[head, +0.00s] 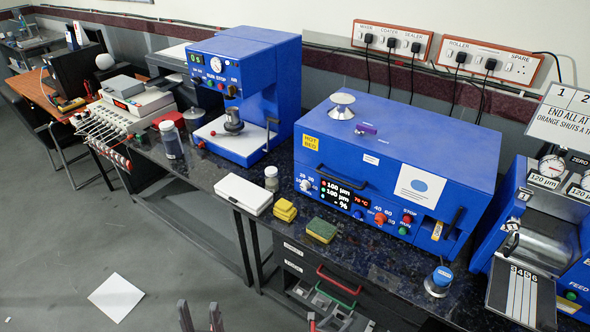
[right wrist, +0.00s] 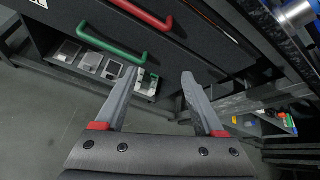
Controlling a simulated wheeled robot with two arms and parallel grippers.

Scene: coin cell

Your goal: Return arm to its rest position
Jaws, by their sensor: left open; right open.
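My left gripper (head: 198,304) shows only as two upright grey fingertips at the bottom edge of the head view, over the grey floor. Its fingers are apart with nothing between them. My right gripper (right wrist: 159,75) is open and empty in the right wrist view, its two grey fingers spread. It is low in front of the dark drawer unit under the bench, near a green handle (right wrist: 108,38) and a red handle (right wrist: 139,10). Most of both arms is out of view.
The dark bench (head: 205,172) carries a blue press (head: 260,62), a blue hot-bed machine (head: 385,130) and a blue roller machine (head: 545,215).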

